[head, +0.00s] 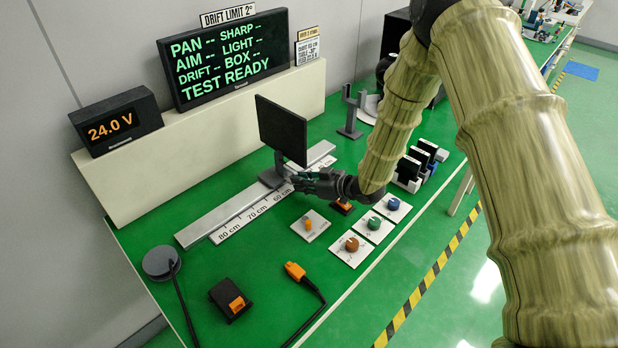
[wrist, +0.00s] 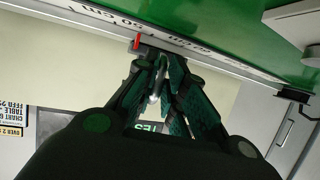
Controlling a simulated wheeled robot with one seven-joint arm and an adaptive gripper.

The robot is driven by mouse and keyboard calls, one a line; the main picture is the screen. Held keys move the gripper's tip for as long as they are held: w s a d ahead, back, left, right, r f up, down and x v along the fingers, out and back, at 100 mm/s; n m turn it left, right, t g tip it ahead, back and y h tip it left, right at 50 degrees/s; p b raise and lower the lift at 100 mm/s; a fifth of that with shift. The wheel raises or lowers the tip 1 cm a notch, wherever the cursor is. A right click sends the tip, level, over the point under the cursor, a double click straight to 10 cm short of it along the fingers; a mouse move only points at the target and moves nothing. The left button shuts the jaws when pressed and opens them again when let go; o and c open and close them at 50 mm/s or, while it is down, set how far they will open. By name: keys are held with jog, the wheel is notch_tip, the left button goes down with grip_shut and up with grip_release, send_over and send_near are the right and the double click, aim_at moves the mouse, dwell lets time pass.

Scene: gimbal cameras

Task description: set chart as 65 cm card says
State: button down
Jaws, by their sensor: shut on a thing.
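The chart (head: 282,128) is a dark flat panel seen from behind, upright on a grey stand (head: 271,177). The stand sits on the long grey rail (head: 208,229), close to the 60 cm mark. My gripper (head: 294,180) is at the foot of the stand, on its right side. In the wrist view my gripper (wrist: 160,68) has its fingers closed around a thin grey part of the stand, mostly hidden by them. A red pointer (wrist: 136,42) shows by the scale (wrist: 190,45); its exact reading is unclear. The card (head: 308,49) stands on the back ledge.
A board (head: 228,58) reads TEST READY, beside a 24.0 V display (head: 117,119). Knobs on white plates (head: 352,245), an orange-buttoned box (head: 230,299) and an orange plug (head: 296,271) lie in front of the rail. A grey forked stand (head: 351,112) stands behind right.

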jog(key=s+a, duration=0.5)
jog(key=shift+f, duration=0.1)
jog(key=c, duration=1.5)
grip_release()
jog(key=shift+w, duration=0.1)
jog(key=shift+d, duration=0.1)
jog(key=v, duration=1.2)
